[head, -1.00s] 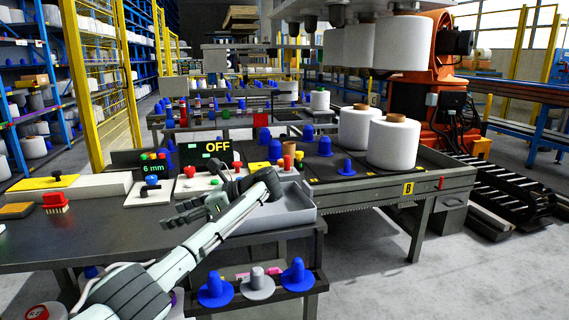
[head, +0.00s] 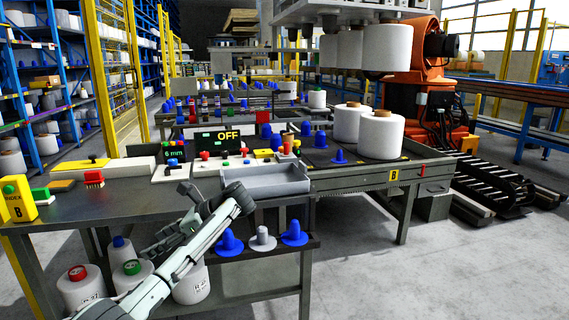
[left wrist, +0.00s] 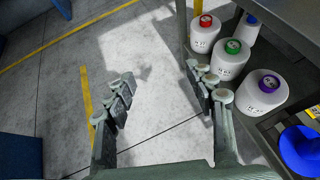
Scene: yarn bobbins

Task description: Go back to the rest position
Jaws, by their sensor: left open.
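My left gripper (head: 166,236) is in the head view in front of the dark workbench (head: 130,192), below its top surface. It also shows in the left wrist view (left wrist: 160,88), with its fingers wide apart, nothing between them and bare floor beneath. It is open and empty. My left arm comes up from the bottom left and bends at a dark joint in front of the grey tray (head: 285,187). My right gripper is in neither view.
White bobbins with red (left wrist: 206,22), green (left wrist: 232,47) and purple (left wrist: 268,84) tops stand under the workbench, right of the fingers. A low shelf holds blue cones (head: 229,243) and a grey cone (head: 263,239). Floor at right (head: 400,285) is clear.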

